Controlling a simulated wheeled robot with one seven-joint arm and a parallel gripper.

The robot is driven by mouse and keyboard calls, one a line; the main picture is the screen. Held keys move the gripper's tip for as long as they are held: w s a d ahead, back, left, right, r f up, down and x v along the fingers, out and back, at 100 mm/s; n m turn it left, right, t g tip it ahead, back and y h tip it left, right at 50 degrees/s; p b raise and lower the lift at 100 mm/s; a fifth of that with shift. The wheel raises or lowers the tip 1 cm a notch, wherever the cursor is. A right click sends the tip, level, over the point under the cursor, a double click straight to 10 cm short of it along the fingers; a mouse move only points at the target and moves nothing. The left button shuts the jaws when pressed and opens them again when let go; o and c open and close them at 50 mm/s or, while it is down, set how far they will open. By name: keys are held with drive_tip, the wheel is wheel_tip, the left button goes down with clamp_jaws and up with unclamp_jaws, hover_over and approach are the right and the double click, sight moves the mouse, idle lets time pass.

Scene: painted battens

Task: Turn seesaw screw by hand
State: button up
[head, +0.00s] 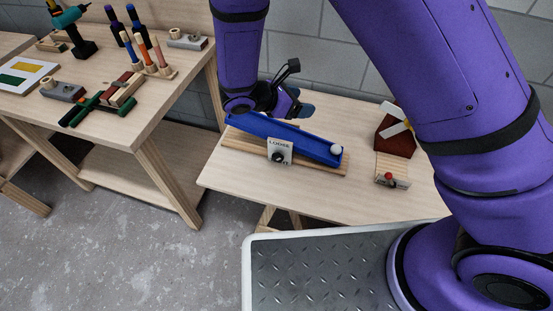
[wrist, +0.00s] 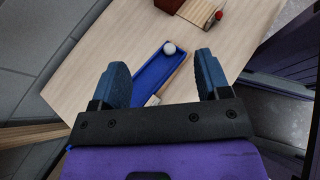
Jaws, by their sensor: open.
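The seesaw is a blue trough (head: 285,138) tilted down to the right on a wooden base (head: 225,160). A white ball (head: 336,150) rests at its low right end. A pale plate marked with lettering (head: 279,146) stands on its front, with a dark screw knob (head: 278,157) below the text. In the wrist view the trough (wrist: 157,75) and ball (wrist: 169,48) show between my fingers, and the knob is not visible. My gripper (wrist: 159,80) is open and empty, above the trough. In the head view my arm partly hides the gripper, behind the trough's raised left end.
A small windmill-like model with a dark red body (head: 397,144) and a red knob (head: 389,177) stands to the right on the same table (head: 230,182). A second bench (head: 150,118) at left holds screwdrivers (head: 150,55), a drill (head: 72,30) and a clamp (head: 103,105).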

drive_tip(key=s+a+f+n+t, duration=0.1)
drive_tip(key=a+f+n+t, duration=0.25)
drive_tip(key=f, duration=0.35)
drive_tip(key=s+a+f+n+t, duration=0.1)
drive_tip(key=a+f+n+t, duration=0.1)
drive_tip(key=a+f+n, duration=0.3)
drive_tip(key=n+t+y, duration=0.5)
drive_tip(key=n+t, duration=0.2)
drive_tip(key=n, duration=0.4)
approach(276, 159)
drive_tip(key=shift+s+r+m, duration=0.2)
drive_tip(key=shift+s+m, duration=0.05)
drive_tip(key=shift+s, duration=0.05)
drive_tip(key=shift+f, duration=0.1)
drive_tip(key=x, duration=1)
drive_tip(key=shift+w+f, duration=0.1)
drive_tip(key=shift+w, duration=0.25)
drive_tip(key=c, duration=0.9)
drive_tip(key=shift+c, duration=0.2)
